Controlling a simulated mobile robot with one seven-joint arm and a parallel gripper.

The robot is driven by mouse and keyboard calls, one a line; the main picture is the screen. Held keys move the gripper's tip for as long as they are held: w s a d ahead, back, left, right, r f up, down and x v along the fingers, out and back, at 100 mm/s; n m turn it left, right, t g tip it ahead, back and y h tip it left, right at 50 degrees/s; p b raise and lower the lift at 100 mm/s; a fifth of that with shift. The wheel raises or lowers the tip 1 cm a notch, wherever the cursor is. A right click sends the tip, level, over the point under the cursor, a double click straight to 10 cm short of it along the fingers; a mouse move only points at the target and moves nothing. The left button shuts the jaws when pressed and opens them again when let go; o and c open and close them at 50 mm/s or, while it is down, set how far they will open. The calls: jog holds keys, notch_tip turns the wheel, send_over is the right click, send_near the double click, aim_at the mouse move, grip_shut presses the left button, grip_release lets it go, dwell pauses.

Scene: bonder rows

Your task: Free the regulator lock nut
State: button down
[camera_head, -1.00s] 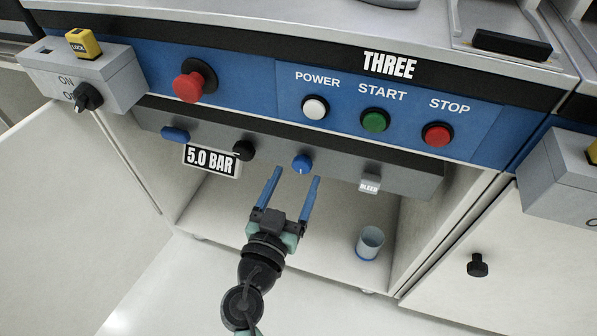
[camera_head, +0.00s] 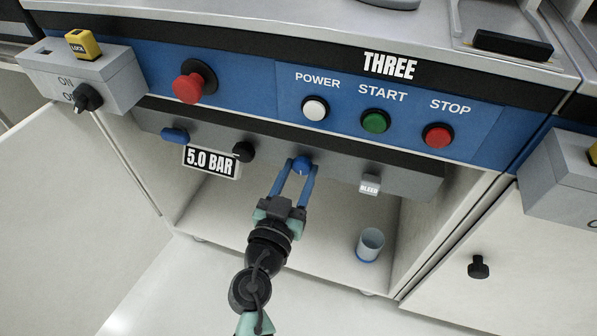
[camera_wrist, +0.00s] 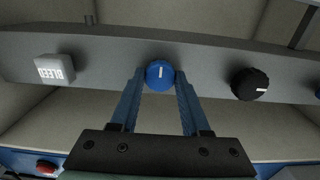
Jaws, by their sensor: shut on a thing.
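A round blue knob (camera_head: 302,164) with a white line sits on the grey bar under the blue panel of unit THREE; the label on it is not readable as a lock nut. It also shows in the wrist view (camera_wrist: 160,74). My gripper (camera_head: 296,168) reaches up from below with its two blue fingers shut on the sides of this knob. In the wrist view the white line points straight along the picture's vertical. A black knob (camera_head: 243,150) sits left of it, beside the "5.0 BAR" display (camera_head: 210,161).
A "BLEED" button (camera_head: 370,186) sits right of the gripper on the grey bar (camera_head: 335,168). A blue oval knob (camera_head: 174,135) is at the far left. A cup (camera_head: 370,244) stands on the cabinet floor. An open door (camera_head: 80,210) is at left.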

jog(key=shift+n, duration=0.4)
jog(key=n, duration=0.4)
jog(key=shift+n+b, duration=0.3)
jog(key=shift+b, duration=0.05)
jog(key=n, duration=0.5)
jog(key=shift+n+p, duration=0.3)
jog(key=shift+p, duration=0.05)
jog(key=n+p, duration=0.1)
jog(key=n, duration=0.5)
jog(key=shift+p, duration=0.4)
jog(key=n+p, duration=0.1)
jog(key=n, duration=0.4)
jog(key=shift+n+p, duration=0.4)
jog(key=shift+c, duration=1.9)
grip_release()
